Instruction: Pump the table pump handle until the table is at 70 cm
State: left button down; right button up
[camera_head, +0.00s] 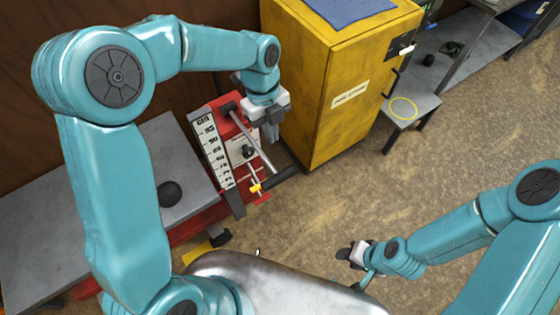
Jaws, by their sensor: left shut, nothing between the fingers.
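The red pump unit (229,112) stands beside the grey lift table (185,150), with a white height scale (211,150) on its face. A grey rod (262,154) slants down across the unit, and a dark bar (284,178) sticks out at its lower right; I cannot tell which is the pump handle's grip. A yellow pointer (255,188) sits low on the unit. My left gripper (271,131) is shut and empty, above and right of the rod's upper part. My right gripper (345,253) is low at the right, over the floor, apart from the unit; its jaw opening is unclear.
A yellow cabinet (345,105) with a blue cloth (345,10) on top stands close right of the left gripper. A small grey stand with a yellow ring (403,108) is beyond it. A dark round object (169,193) lies on the lift table. The brown floor is open at right.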

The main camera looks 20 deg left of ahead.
pick_arm(q)
jog(key=p, duration=0.3)
send_near(279, 174)
jog(key=f, duration=0.4)
jog(key=s+d+f, duration=0.1)
jog(key=f, duration=0.1)
jog(key=shift+d+f, duration=0.15)
jog(key=shift+f, duration=0.1)
jog(key=shift+f, duration=0.1)
jog(key=shift+f+b, duration=0.1)
jog(key=shift+b, duration=0.25)
